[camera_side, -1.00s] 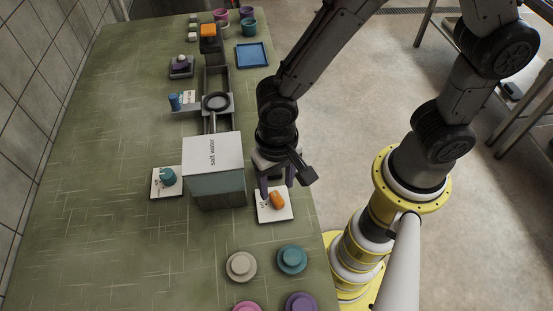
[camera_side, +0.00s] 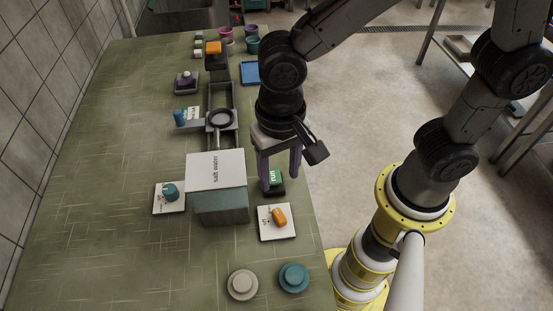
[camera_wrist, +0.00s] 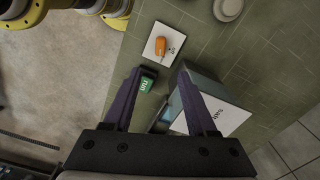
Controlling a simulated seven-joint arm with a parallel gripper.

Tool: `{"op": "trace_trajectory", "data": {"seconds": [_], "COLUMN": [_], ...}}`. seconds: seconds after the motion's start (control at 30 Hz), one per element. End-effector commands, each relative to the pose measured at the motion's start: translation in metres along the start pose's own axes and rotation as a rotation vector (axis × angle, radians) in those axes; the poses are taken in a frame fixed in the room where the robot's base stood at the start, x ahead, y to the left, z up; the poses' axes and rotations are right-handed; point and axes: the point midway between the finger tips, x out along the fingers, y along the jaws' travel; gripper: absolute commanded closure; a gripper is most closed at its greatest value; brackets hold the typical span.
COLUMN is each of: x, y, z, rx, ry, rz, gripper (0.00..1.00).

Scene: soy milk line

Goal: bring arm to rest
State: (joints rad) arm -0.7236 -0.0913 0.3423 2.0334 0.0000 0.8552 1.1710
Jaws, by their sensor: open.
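My gripper (camera_side: 281,172) is open and empty. It hangs with its fingers pointing down, above the right edge of the green table (camera_side: 125,115). It also shows in the wrist view (camera_wrist: 152,80), with a finger on each side. A green switch marked "run" (camera_side: 274,178) sits below and partly behind the fingers; in the wrist view the switch (camera_wrist: 147,84) shows just inside the left finger. The fingers appear apart from the switch. An orange knob on a white plate (camera_side: 279,216) lies in front of the switch.
The salt water box (camera_side: 217,190) stands close left of my gripper. A teal knob (camera_side: 171,191) is left of the box. Beige (camera_side: 242,284) and teal (camera_side: 293,277) round pieces lie at the front. A blue tray (camera_side: 250,73) and several cups are at the back.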

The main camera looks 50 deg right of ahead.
Motion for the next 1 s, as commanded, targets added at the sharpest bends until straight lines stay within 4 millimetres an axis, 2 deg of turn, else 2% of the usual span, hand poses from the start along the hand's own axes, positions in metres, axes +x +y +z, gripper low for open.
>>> {"op": "trace_trajectory", "data": {"seconds": [0.07,0.17,0.23,0.33,0.43,0.5,0.6,0.7,0.8,1.0], "x": [-0.008,-0.034,-0.056,-0.086,-0.108,-0.117,-0.120,-0.115,-0.107,-0.105], "y": [0.004,0.019,0.043,0.086,0.130,0.159,0.187,0.199,0.201,0.201], "z": [-0.012,-0.038,-0.055,-0.070,-0.071,-0.065,-0.052,-0.040,-0.034,-0.033], "rx": [0.043,0.143,0.222,0.255,0.215,0.150,0.013,-0.147,-0.297,-0.433], "ry": [0.011,0.050,0.091,0.173,0.278,0.356,0.444,0.484,0.481,0.482], "rz": [-0.024,-0.097,-0.156,-0.225,-0.263,-0.262,-0.230,-0.184,-0.144,-0.109], "gripper": [0.43,0.43,0.43,0.43,0.43,0.43,0.43,0.43,0.43,0.43]}}
